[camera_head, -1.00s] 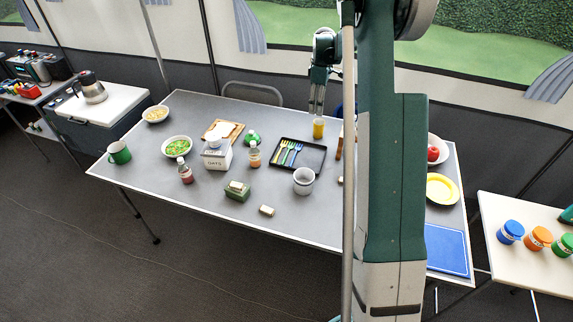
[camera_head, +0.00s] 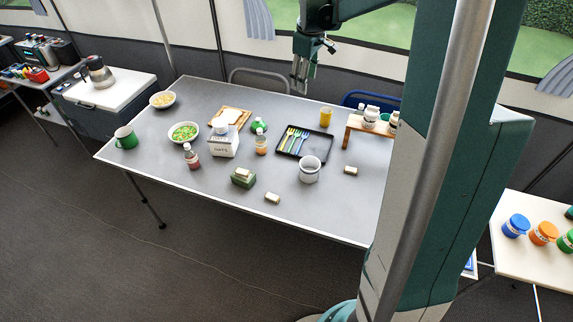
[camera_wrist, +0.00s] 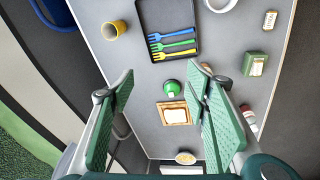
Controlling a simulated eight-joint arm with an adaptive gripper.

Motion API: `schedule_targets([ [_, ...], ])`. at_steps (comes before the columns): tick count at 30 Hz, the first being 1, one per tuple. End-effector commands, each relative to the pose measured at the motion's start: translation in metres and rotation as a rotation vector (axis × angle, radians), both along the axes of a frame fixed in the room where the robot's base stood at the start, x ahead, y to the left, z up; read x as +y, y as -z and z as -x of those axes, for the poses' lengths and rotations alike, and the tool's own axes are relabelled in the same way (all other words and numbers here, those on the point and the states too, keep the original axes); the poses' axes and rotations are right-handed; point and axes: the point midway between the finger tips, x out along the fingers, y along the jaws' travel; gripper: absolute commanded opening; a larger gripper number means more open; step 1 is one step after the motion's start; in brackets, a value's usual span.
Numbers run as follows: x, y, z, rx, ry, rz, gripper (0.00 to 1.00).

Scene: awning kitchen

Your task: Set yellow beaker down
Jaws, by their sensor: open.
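My gripper (camera_head: 299,80) hangs above the table's far edge, left of the beaker in the head view. In the wrist view my gripper (camera_wrist: 160,100) has its two green-padded fingers spread with nothing between them.
A black tray (camera_head: 290,154) with coloured forks lies beside the beaker. My column hides the table's right part.

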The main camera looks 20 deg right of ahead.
Motion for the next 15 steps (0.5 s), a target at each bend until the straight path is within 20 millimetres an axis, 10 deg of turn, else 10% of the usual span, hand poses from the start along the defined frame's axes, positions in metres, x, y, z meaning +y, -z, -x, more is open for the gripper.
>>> schedule_targets([
  [15, 0.079, -0.050, 0.078, -0.103, 0.111, -0.019, 0.47],
])
